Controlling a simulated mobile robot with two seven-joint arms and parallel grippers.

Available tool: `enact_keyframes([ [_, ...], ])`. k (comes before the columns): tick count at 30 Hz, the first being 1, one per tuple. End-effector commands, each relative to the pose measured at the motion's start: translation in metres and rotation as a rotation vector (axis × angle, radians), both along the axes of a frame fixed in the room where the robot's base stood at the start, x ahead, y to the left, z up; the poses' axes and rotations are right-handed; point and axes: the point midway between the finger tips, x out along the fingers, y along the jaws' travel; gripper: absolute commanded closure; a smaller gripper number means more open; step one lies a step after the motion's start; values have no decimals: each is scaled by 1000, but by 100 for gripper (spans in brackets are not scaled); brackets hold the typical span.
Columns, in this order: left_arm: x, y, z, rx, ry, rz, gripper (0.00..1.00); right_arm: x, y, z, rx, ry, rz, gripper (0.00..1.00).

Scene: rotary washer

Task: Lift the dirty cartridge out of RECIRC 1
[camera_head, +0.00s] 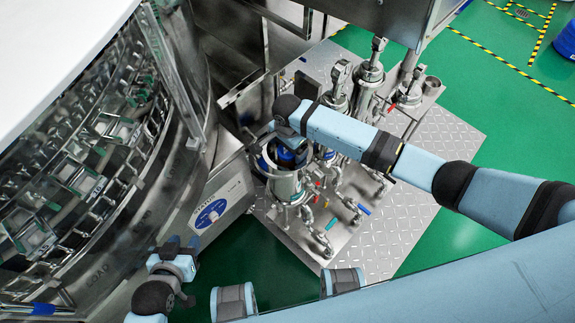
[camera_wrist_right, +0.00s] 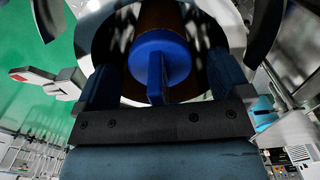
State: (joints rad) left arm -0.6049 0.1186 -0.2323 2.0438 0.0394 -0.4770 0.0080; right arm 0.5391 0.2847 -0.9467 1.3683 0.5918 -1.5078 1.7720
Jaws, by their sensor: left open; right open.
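An open steel filter housing (camera_head: 287,188) stands on the skid below my right gripper; no RECIRC label on it is readable. In the right wrist view, a cartridge (camera_wrist_right: 160,16) with a brown body and a round blue cap (camera_wrist_right: 160,62) with a raised fin sits inside the housing's steel rim. My right gripper (camera_wrist_right: 163,78) is open, with one finger on each side of the cap and visible gaps between. In the head view the right gripper (camera_head: 289,156) largely hides the cartridge. My left gripper (camera_head: 180,246) is open and empty, beside the washer, away from the housing.
More steel housings (camera_head: 370,72) stand close behind on the skid. Small valves with red and blue handles (camera_head: 364,209) surround the housing's base.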

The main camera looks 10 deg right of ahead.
Motion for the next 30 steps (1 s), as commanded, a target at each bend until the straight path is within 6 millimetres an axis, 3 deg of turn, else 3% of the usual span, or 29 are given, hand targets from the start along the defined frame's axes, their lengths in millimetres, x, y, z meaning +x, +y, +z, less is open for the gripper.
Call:
enact_keyframes([
  [7,1,0,1,-2,-3,0,57,0,0,-2,1,-1,0,4],
  [17,1,-1,2,-2,-4,0,57,0,0,-2,1,-1,0,80],
  [30,1,0,4,1,-7,-3,57,0,1,10,2,-1,1,82],
])
